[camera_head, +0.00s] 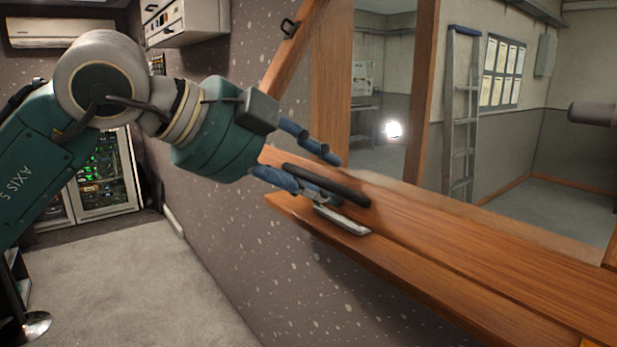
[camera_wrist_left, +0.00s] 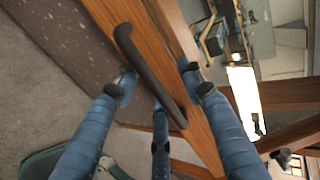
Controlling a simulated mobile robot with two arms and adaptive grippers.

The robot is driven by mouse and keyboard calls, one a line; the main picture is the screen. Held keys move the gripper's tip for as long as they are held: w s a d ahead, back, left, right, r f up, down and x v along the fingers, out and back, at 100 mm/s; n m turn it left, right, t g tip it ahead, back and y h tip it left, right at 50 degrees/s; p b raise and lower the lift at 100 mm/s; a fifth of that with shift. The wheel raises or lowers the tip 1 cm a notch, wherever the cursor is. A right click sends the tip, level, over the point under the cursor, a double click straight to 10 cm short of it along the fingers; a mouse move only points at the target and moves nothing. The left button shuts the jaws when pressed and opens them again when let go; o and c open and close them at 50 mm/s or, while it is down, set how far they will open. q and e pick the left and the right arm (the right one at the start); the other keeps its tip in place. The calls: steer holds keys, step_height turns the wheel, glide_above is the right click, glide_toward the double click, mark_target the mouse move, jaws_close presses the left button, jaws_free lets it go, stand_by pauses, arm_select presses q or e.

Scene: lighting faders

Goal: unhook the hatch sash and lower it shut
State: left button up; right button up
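The wooden rail (camera_head: 470,235) runs along the bottom of the hatch opening, low and close to the ledge (camera_head: 410,275); I take it for the sash's lower rail. A dark bar handle (camera_head: 345,189) is fixed on it, and it shows in the left wrist view (camera_wrist_left: 140,62). My left gripper (camera_head: 325,172) is at the handle, its blue fingers spread on either side of it. In the wrist view the fingertips (camera_wrist_left: 157,76) stay apart; contact cannot be told. A black hook-like fitting (camera_head: 288,27) sits on the upper left frame. My right gripper is out of view.
A pale metal piece (camera_head: 342,221) lies at the ledge below the handle. Wooden posts (camera_head: 424,100) flank the opening; a ladder (camera_head: 462,110) and a bright light (camera_head: 393,130) show beyond. Speckled wall (camera_head: 235,235) drops below the ledge. Carpet (camera_head: 130,280) at left is clear.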

arm_select(q)
steer(key=shift+s+d+r+h, duration=0.25)
steer(key=shift+s+r+h, duration=0.05)
steer(key=shift+r, duration=0.4)
steer(key=v, duration=0.7)
steer(key=shift+s, duration=0.4)
